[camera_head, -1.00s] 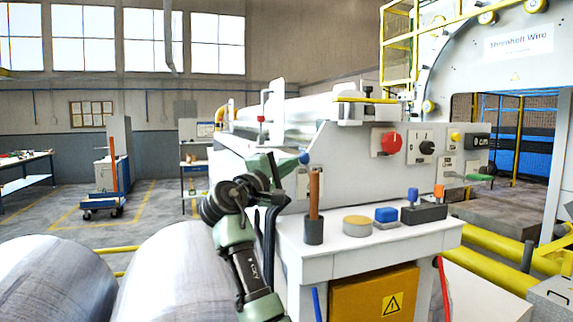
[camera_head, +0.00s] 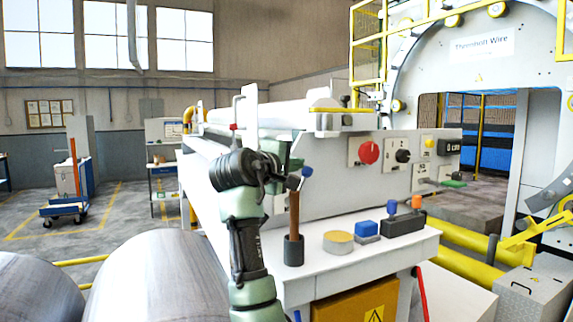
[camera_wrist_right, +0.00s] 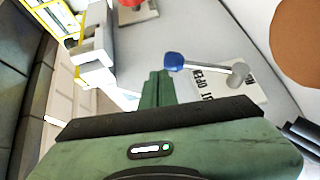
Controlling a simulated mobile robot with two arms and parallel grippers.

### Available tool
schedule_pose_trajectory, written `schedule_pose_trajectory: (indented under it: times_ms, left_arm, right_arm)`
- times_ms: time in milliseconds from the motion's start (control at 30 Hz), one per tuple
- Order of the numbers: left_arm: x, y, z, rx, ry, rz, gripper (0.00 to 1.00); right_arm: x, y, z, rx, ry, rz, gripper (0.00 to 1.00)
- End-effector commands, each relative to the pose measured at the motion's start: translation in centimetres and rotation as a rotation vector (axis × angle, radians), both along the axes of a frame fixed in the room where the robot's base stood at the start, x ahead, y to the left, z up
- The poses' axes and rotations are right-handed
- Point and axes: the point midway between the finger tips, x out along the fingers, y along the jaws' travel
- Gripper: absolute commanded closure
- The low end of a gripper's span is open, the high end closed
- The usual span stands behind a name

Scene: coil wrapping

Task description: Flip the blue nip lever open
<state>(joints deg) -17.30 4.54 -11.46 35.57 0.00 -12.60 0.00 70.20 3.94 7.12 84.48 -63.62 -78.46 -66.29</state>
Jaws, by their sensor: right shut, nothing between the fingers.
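The nip lever has a blue knob (camera_head: 307,171), which shows just right of my right gripper (camera_head: 292,158) at the machine's side panel. In the right wrist view the blue knob (camera_wrist_right: 174,61) sits at the left end of a short grey arm (camera_wrist_right: 208,68), with a round pivot at its right end on a label plate (camera_wrist_right: 235,90) reading OPEN. My right gripper's green fingers (camera_wrist_right: 157,80) are shut and empty, with their tips just left of and below the knob. I cannot tell whether they touch it. My left gripper is not in view.
A white shelf below holds a brown-handled tool in a dark cup (camera_head: 293,248), a tan roll (camera_head: 338,241), a blue block (camera_head: 367,230) and a dark holder (camera_head: 403,222). A red knob (camera_head: 368,152) and a black switch (camera_head: 403,156) are on the panel to the right.

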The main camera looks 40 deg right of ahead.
Motion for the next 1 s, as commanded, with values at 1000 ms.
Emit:
schedule_pose_trajectory:
  times_ms: [1000]
  left_arm:
    - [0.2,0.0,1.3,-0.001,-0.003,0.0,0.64]
  right_arm:
    - [0.0,-1.3,0.7,-0.001,0.002,-0.003,1.0]
